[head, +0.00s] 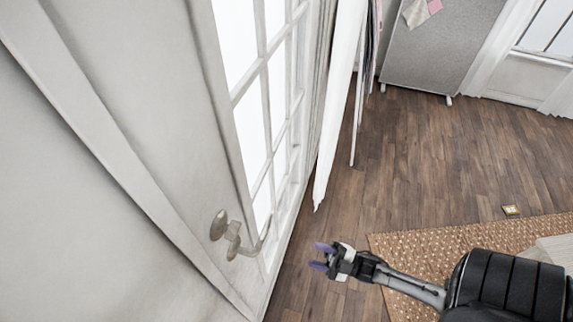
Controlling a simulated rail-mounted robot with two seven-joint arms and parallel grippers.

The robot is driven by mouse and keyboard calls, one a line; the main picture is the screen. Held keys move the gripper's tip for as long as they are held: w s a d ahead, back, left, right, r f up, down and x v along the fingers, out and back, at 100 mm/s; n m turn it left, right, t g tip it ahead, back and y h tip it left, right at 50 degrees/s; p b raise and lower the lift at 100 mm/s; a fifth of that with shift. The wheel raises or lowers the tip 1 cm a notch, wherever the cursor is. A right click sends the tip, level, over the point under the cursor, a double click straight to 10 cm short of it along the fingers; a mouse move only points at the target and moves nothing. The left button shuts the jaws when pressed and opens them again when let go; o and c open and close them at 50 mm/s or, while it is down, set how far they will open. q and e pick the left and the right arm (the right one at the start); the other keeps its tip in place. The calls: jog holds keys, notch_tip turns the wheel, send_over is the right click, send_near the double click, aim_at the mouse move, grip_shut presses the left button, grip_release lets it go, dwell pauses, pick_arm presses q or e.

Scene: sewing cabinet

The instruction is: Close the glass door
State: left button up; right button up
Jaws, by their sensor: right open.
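The glass door (268,110) is white with several bright panes and stands left of the middle in the head view. A metal lever handle (236,238) is on its near side, low in the picture. I cannot tell for sure from this angle how far the door stands from its frame. My right gripper (318,257) is open and empty, to the right of the handle and apart from it and the door. Its purple-tipped fingers point left toward the door. My left gripper is out of view.
A white curtain or cloth (340,100) hangs just beyond the door. A grey board (440,50) stands at the back. A brown woven rug (420,255) lies under my right arm.

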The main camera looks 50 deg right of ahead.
jog(key=w+d+f+m+g+h, duration=0.2)
jog(key=d+f+m+g+h, duration=0.4)
jog(key=f+m+g+h, duration=0.5)
jog(key=s+a+r+g+h, duration=0.35)
jog(key=s+a+g, duration=0.25)
jog(key=s, duration=0.2)
jog(key=a+r+m+t+y, duration=0.1)
jog(key=a+r+y, duration=0.2)
jog(key=a+r, duration=0.5)
notch_tip(320, 180, up, 36)
jog(key=p, duration=3.7)
jog(key=shift+w+r, duration=0.15)
jog(key=shift+w, duration=0.2)
